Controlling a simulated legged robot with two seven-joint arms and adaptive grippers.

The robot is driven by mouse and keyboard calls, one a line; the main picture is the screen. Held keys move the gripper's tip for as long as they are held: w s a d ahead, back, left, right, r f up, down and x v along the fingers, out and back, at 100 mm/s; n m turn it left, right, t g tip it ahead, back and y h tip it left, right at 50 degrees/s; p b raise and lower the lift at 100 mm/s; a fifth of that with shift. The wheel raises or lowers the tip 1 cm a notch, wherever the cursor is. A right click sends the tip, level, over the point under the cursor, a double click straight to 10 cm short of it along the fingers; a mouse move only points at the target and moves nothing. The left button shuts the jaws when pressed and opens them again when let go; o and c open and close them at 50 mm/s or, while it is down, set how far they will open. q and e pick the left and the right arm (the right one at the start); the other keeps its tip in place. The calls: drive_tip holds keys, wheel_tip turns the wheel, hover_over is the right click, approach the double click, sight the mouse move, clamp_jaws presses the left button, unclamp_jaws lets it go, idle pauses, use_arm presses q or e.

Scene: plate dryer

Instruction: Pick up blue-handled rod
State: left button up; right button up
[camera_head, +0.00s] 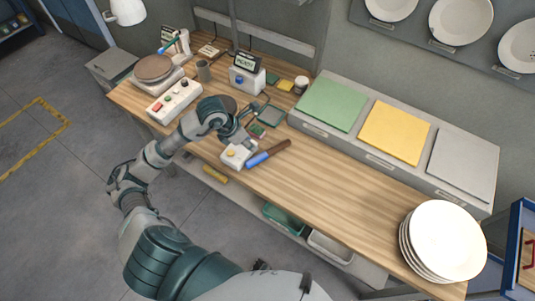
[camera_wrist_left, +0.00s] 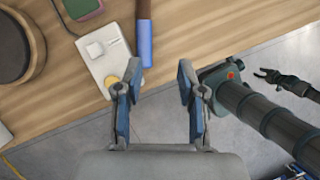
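The blue-handled rod (camera_head: 278,147) lies on the wooden table near its front edge, with a brown shaft and a blue handle (camera_head: 257,159). In the left wrist view the blue handle (camera_wrist_left: 145,42) points down toward my gripper, and the brown shaft runs out of the top. My left gripper (camera_wrist_left: 160,75) is open and empty, its fingertips just short of the handle's end. In the head view the left gripper (camera_head: 249,136) is over the table by the rod, partly hidden by its own wrist. A small dark gripper, seemingly my right one (camera_wrist_left: 265,76), shows at the right of the wrist view with fingers apart.
A white box with a yellow button (camera_head: 232,154) sits right beside the handle. A plate stack (camera_head: 445,240) stands at the table's right end. The table between rod and plates is clear.

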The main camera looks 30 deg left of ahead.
use_arm(q)
wheel_tip(320, 180, down, 3)
drive_tip(key=w+a, duration=0.1)
approach(259, 156)
drive_tip(key=shift+y, duration=0.4)
drive_tip(key=x, duration=0.3)
drive_tip(key=p+x, duration=0.1)
drive_tip(key=shift+w+d+f, duration=0.2)
drive_tip(key=shift+d+f, duration=0.05)
drive_tip(key=shift+d, duration=0.1)
drive_tip(key=shift+w+d+f, duration=0.2)
drive_tip(key=shift+d+f, duration=0.1)
drive_tip(key=shift+f, duration=0.2)
drive_tip(key=x, duration=0.4)
drive_tip(key=shift+w+f+p, duration=0.15)
drive_tip(key=shift+f+p, duration=0.15)
drive_tip(key=shift+a, duration=0.15)
drive_tip(key=shift+c, duration=0.5)
clamp_jaws()
use_arm(e)
drive_tip(key=shift+w+a+r, duration=0.1)
drive_tip(key=shift+a+r, duration=0.05)
drive_tip(key=shift+r, duration=0.65)
